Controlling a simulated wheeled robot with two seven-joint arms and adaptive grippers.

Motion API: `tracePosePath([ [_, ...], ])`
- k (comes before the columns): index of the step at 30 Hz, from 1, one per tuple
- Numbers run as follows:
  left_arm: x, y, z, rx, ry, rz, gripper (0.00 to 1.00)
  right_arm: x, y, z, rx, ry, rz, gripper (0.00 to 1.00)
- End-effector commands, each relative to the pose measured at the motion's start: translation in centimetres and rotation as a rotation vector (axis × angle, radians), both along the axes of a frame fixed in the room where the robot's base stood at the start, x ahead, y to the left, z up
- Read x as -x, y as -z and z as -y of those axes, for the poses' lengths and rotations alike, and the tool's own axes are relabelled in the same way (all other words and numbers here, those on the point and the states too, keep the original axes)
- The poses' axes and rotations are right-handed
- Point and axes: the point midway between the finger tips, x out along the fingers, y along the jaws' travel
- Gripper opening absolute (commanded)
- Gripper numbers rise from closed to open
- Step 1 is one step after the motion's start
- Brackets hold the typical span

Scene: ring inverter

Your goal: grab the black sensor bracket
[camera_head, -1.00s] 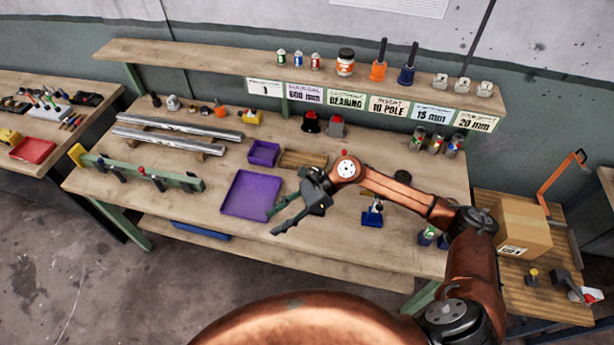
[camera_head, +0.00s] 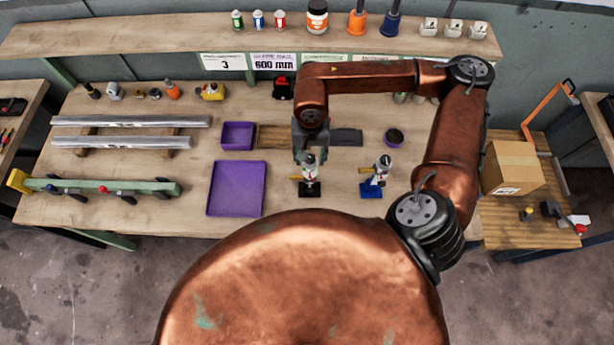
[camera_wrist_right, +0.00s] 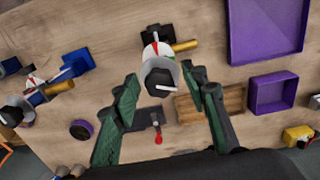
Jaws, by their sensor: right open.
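The black sensor bracket (camera_head: 309,190) stands on the workbench, with a black base and a pale sensor body with a red mark. A brass rod sticks out from its side. In the right wrist view its black base (camera_wrist_right: 155,35) lies beyond the grey round top. My right gripper (camera_head: 310,158) points down at it from above. In the right wrist view my green-padded fingers (camera_wrist_right: 159,76) are open, one to each side of the grey top, with no clear contact. The gripper partly hides the bracket's upper part in the head view. My left gripper is not in view.
A similar bracket with a blue base (camera_head: 371,191) stands to the right. A purple tray (camera_head: 236,188) lies to the left, with a smaller purple bin (camera_head: 238,136) behind it. A dark round dish (camera_head: 394,136) sits behind the blue bracket. Bare bench lies between the brackets.

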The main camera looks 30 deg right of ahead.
Motion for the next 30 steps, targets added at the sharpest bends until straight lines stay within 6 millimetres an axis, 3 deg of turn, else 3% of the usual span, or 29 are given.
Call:
tracePosePath([
  [12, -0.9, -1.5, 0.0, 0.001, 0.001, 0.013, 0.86, 0.1, 5.1, -0.1, -0.002, 0.003, -0.002, 0.41],
  [21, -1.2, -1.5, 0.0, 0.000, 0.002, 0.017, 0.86, 0.0, 5.7, -0.2, -0.004, 0.002, 0.000, 0.41],
  [30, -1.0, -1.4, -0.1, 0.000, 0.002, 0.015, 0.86, 0.0, 5.7, -0.2, -0.004, 0.002, 0.000, 0.20],
])
